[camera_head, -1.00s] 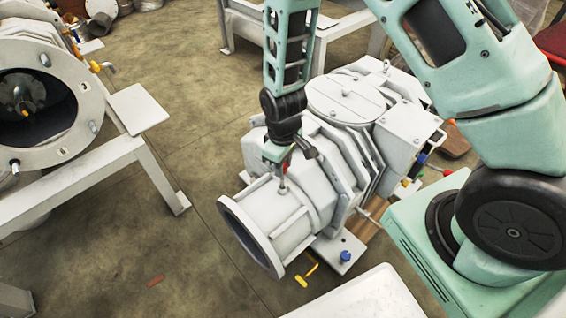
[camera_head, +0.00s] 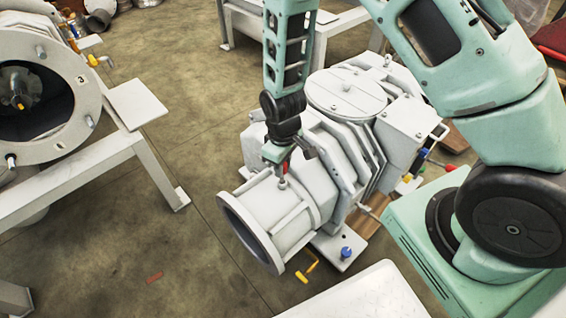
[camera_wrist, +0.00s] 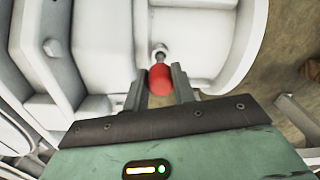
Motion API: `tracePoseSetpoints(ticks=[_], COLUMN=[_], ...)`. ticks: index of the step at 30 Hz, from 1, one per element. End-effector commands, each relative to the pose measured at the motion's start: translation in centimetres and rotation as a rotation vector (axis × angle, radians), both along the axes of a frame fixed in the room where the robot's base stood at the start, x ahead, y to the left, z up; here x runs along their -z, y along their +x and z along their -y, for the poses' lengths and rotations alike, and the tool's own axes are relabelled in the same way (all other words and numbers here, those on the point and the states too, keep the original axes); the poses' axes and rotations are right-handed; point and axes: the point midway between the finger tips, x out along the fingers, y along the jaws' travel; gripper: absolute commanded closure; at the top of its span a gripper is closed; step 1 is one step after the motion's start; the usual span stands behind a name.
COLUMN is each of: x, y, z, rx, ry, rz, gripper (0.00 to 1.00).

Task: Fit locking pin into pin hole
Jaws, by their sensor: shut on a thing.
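The locking pin has a red grip (camera_wrist: 160,80) and a thin metal shank. My gripper (camera_wrist: 158,77) is shut on the red grip in the wrist view. In the head view my gripper (camera_head: 281,166) is above the white cylindrical neck (camera_head: 268,208) of the pump, and a bit of red shows beside the fingers. The shank points at a small round metal boss (camera_wrist: 160,51) on the white body, which seems to be the pin hole. The tip meets or overlaps it; how deep it sits I cannot tell.
The white pump body (camera_head: 345,95) fills the middle of the head view. A second pump with an open round flange (camera_head: 88,122) stands on a frame at left. A yellow handle (camera_head: 302,276) and a blue knob (camera_head: 345,252) are low near the pump.

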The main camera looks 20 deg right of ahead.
Motion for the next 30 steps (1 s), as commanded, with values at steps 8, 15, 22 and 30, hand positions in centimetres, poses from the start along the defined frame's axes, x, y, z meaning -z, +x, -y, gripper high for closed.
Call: tracePoseSetpoints(ticks=[8,15,22,30], x=[0.8,1.3,1.9,2.5], y=[0.0,0.0,0.0,0.0], z=[0.0,0.0,0.0,0.0], rx=[0.000,-0.001,-0.001,-0.001], ry=[0.000,0.000,0.000,0.000], rz=[0.000,0.000,0.000,0.000], gripper=[0.97,0.97,0.97,0.97])
